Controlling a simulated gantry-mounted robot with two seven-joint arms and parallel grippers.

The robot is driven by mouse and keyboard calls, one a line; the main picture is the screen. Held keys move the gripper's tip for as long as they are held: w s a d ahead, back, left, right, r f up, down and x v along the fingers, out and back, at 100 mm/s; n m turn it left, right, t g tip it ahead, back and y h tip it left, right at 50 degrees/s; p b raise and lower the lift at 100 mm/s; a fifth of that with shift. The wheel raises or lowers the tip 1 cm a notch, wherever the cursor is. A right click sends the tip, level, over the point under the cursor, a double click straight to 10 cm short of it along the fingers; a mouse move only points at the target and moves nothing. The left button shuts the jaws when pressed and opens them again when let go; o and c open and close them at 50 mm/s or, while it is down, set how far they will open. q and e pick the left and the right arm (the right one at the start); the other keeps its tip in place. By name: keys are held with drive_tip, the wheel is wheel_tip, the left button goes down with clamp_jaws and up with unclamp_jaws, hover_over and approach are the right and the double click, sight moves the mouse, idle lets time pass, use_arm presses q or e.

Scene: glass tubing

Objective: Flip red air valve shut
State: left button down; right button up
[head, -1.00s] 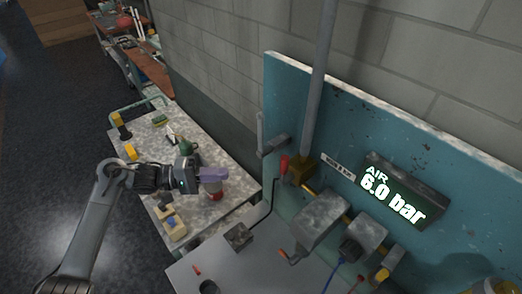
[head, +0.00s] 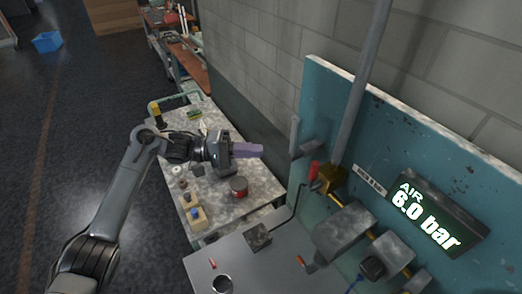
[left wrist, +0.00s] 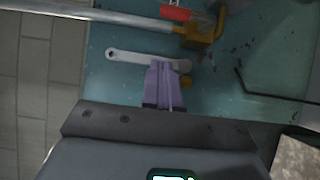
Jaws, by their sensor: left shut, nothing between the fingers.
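The red valve handle (head: 314,171) stands upright beside a brass valve body (head: 331,180) at the foot of the grey pipe on the teal panel. In the left wrist view the red handle (left wrist: 175,12) and brass fitting (left wrist: 203,34) show at the top. My left gripper (head: 262,151) has purple fingers, shut and empty, left of the handle and apart from it. In the left wrist view the closed fingers (left wrist: 160,66) point at the panel, below the handle in the picture. A display (head: 432,218) reads AIR 6.0 bar. My right gripper is not in view.
Grey blocks (head: 343,230) are on the air line. A grey worktop (head: 240,270) lies in front.

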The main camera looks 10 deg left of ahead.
use_arm(q)
drive_tip(key=s+d+p, duration=0.1)
drive_tip(key=d+p, duration=0.3)
drive_tip(key=d, duration=0.7)
drive_tip(key=shift+d+p, duration=0.3)
